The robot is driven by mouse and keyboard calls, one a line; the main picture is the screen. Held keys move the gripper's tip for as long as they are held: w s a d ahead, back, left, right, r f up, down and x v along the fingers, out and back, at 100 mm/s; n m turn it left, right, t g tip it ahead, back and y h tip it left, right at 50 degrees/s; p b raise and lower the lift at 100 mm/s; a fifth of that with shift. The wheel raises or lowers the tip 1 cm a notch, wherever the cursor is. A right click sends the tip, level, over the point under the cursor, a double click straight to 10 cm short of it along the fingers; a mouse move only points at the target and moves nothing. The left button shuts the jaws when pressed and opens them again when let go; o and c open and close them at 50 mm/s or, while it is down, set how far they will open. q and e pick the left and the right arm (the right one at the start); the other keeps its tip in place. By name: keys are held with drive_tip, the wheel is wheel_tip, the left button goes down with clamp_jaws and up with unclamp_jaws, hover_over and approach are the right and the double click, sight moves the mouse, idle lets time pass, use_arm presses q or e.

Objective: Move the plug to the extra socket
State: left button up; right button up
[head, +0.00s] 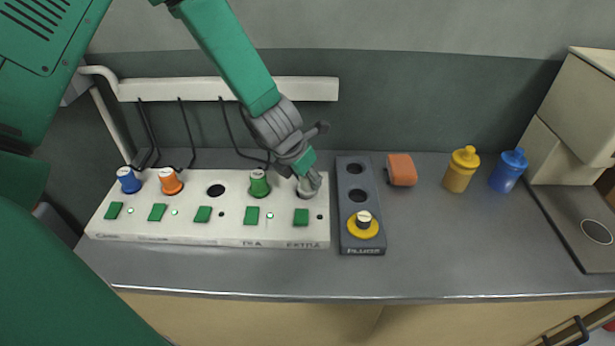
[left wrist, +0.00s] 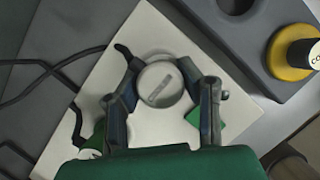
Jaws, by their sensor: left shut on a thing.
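A white socket board (head: 140,232) lies on the counter, with a row of sockets and green switches. My left gripper (head: 306,178) is shut on a pale grey plug (head: 308,190) at the rightmost socket, above the label "EXTRA". In the left wrist view the round plug (left wrist: 160,88) sits between the two fingers (left wrist: 164,92). I cannot tell whether it is fully seated. The third socket (head: 215,190) is an empty dark hole. A blue plug (head: 129,181), an orange plug (head: 171,182) and a green plug (head: 259,184) stand in other sockets. My right gripper is not in view.
A dark "PLUGS" holder (head: 345,205) stands right of the board, with two empty holes and a yellow plug (head: 363,226). An orange block (head: 402,170), a yellow bottle (head: 460,170) and a blue bottle (head: 508,171) stand further right. Black cords hang behind the board. The front right counter is clear.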

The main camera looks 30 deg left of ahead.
use_arm(q)
drive_tip(key=shift+a+f, duration=0.15)
drive_tip(key=shift+f, duration=0.05)
idle(0.4)
drive_tip(key=shift+f+b, duration=0.35)
drive_tip(key=shift+b, duration=0.1)
drive_tip(key=o, duration=0.9)
drive_tip(key=shift+o, duration=0.2)
drive_tip(key=shift+s+r, duration=0.1)
drive_tip(key=shift+r, duration=0.05)
drive_tip(key=p+v, duration=0.8)
drive_tip(key=v, duration=0.2)
drive_tip(key=shift+r, duration=0.4)
drive_tip(key=shift+s+f, duration=0.1)
drive_tip(key=shift+s, duration=0.1)
